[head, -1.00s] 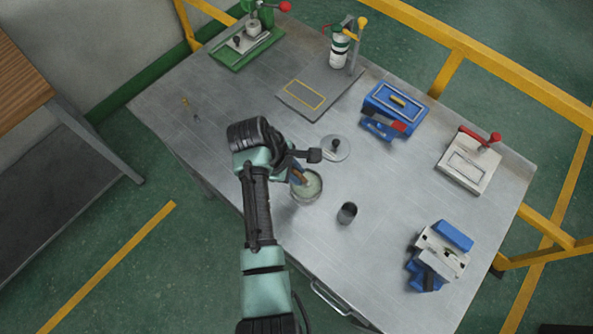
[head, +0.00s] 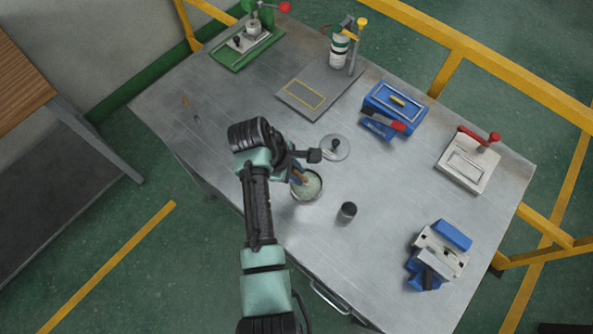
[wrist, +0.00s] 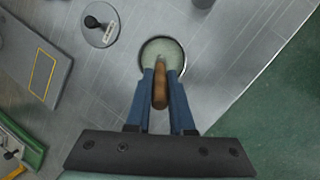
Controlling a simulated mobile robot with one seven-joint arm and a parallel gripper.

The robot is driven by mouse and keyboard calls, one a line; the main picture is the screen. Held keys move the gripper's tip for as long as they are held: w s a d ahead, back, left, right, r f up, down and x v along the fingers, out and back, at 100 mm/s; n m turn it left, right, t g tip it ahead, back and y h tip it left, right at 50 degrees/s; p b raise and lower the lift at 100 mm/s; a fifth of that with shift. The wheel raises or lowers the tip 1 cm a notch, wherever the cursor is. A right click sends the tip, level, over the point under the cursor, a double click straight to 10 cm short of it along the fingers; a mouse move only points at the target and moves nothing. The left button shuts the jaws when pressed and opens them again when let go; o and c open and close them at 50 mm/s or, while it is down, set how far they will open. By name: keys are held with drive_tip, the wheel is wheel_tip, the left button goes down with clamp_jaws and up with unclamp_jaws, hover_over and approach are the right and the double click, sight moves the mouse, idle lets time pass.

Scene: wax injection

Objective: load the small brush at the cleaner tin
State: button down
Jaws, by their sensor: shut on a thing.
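My gripper (wrist: 160,95) is shut on the small brush (wrist: 160,88). The brush's brown wooden handle shows between the two blue fingers in the wrist view. The brush points down over the open cleaner tin (wrist: 143,53), and its lower end shows against the pale greenish contents; I cannot tell how deep it reaches. In the head view the tin (head: 315,186) stands on the metal table, partly behind my gripper (head: 297,177). The tin's lid (head: 335,148) with a black knob lies flat beside it.
A dark cup (head: 347,212) stands to the right of the tin. A blue box (head: 394,108), a white clamp plate (head: 470,165), a blue-and-white vise (head: 438,255), a grey press stand (head: 305,97) and a green press (head: 245,42) stand around the metal table (head: 390,190).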

drive_tip(key=shift+s, duration=0.1)
wheel_tip(320, 180, up, 7)
drive_tip(key=p, duration=0.7)
drive_tip(key=shift+p, duration=0.35)
idle(0.6)
